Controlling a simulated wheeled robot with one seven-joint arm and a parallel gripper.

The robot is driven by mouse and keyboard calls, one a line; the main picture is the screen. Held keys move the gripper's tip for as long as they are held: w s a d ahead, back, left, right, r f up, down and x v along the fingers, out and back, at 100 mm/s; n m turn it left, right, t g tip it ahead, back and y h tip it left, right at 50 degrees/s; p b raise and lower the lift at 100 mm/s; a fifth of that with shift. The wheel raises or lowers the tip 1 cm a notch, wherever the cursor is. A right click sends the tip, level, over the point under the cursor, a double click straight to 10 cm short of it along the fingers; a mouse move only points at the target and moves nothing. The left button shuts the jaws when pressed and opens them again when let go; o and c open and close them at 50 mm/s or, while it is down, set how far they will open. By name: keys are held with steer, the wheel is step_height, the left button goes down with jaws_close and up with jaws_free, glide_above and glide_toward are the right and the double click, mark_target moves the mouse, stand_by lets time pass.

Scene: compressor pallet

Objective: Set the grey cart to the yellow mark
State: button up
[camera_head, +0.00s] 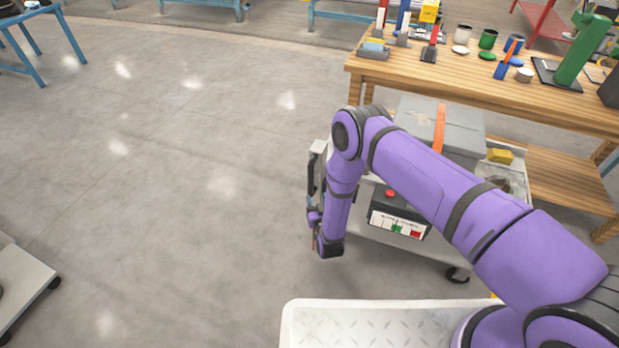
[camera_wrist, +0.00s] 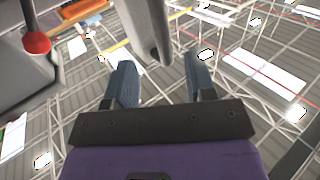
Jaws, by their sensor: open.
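The grey cart (camera_head: 428,252) stands at the right in the head view, in front of the wooden workbench and partly hidden behind my purple arm. Its dark upright handle (camera_head: 311,172) is at its left end. My gripper (camera_head: 317,238) hangs low beside that end, pointing down-left in the picture. In the wrist view my gripper (camera_wrist: 160,82) has its two blue-grey fingers apart, with nothing between them. A grey bar (camera_wrist: 146,28), likely the cart's handle, is just beyond the fingertips. I cannot make out a yellow mark on the floor.
A wooden workbench (camera_head: 480,85) with cans and tools stands behind the cart. A grey case (camera_head: 410,118) with an orange strap rides on the cart. Another low cart (camera_head: 20,285) is at the left edge. The concrete floor at left and centre is clear.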

mark_target(312, 180)
steer(key=x, duration=1)
steer(key=shift+w, duration=0.25)
jaws_close()
